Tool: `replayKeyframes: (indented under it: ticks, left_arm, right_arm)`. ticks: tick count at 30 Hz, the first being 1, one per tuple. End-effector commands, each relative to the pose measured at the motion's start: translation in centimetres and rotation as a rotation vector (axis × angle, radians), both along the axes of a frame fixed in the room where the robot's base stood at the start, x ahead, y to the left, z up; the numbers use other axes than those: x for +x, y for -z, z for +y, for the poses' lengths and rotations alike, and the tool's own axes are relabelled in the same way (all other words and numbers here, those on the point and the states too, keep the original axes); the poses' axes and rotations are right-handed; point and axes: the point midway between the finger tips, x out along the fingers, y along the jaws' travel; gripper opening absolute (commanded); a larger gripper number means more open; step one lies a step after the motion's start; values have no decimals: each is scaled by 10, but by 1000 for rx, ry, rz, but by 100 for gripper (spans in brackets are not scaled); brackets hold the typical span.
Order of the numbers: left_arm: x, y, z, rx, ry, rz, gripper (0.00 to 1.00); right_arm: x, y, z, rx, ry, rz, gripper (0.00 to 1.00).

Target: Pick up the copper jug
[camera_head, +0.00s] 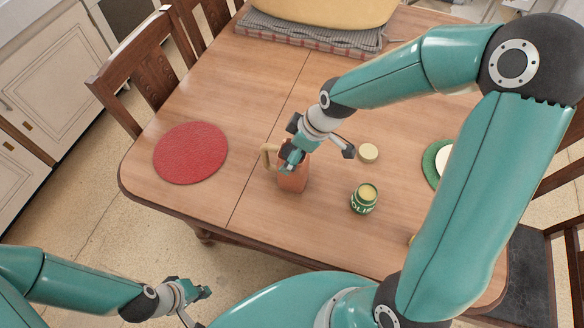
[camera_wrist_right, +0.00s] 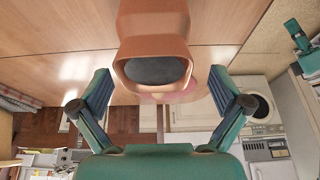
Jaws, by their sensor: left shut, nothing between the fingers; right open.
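The copper jug (camera_head: 292,178) stands on the wooden table, with a tan handle on its left side. Its upper part is partly hidden by my right gripper (camera_head: 318,157), which is over the jug's top with its fingers spread. In the right wrist view the copper jug (camera_wrist_right: 153,32) is at top centre, its dark mouth facing the camera. My open right gripper's fingers (camera_wrist_right: 160,85) show on either side of the view, with clear gaps to the jug. My left gripper (camera_head: 200,296) is shut and empty at lower left, away from the table.
A green jar (camera_head: 364,199) stands right of the jug, with a pale round lid (camera_head: 368,152) behind it. A red round mat (camera_head: 191,153) lies to the left. A green-rimmed plate (camera_head: 432,163) is partly hidden by my right arm. A checked cloth (camera_head: 310,37) lies at the back.

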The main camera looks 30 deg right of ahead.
Motion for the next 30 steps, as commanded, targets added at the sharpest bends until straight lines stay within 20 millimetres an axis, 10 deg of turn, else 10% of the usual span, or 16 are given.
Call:
replayKeyframes:
  ticks: [20, 30]
  left_arm:
    - [0, 23, 0, 0, 0, -1, 0]
    - [0, 23, 0, 0, 0, -1, 0]
  right_arm:
    - [16, 47, 6, 0, -1, 0, 98]
    - [16, 47, 6, 0, 0, 0, 42]
